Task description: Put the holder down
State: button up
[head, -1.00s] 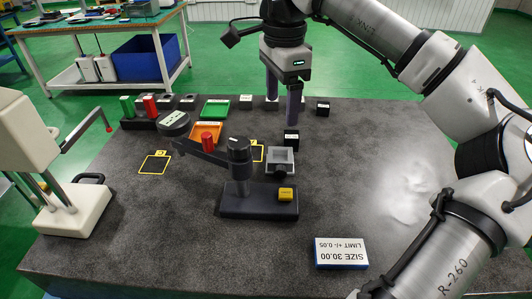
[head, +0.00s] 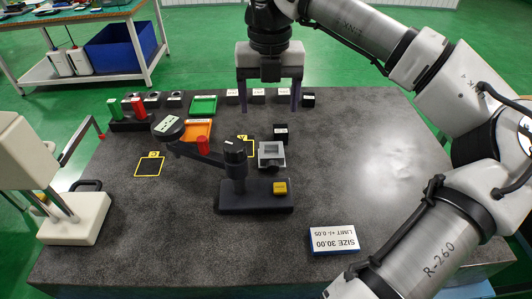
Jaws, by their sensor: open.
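My gripper (head: 267,104) hangs over the back part of the table, its two fingers wide apart, with nothing between them. A row of small dark blocks with white labels (head: 258,95) stands at the back edge, behind and between the fingers. A similar black block with a white label (head: 280,132) stands alone further forward, behind the grey square fixture (head: 271,155). Another black block (head: 308,99) is just right of the right finger. I cannot tell which of these is the holder.
A white machine (head: 62,190) is at left. The table's right side is clear.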

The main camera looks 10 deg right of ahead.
jog(key=p, duration=0.1)
send_over(272, 149)
jog(key=s+a, duration=0.1)
jog(key=s, duration=0.1)
notch_tip(272, 149, down, 8)
jog(key=shift+a, duration=0.1)
jog(key=shift+d+f+p, duration=0.15)
jog(key=shift+f+p, duration=0.6)
jog(key=shift+f, duration=0.65)
jog(key=shift+d+f+p, duration=0.15)
jog(key=shift+f+p, duration=0.55)
jog(key=shift+f, duration=0.65)
jog(key=shift+c, duration=0.4)
jog(key=c, duration=1.3)
jog(key=shift+o, duration=0.2)
jog(key=shift+r, duration=0.1)
notch_tip(272, 149, up, 20)
jog(key=b, duration=0.4)
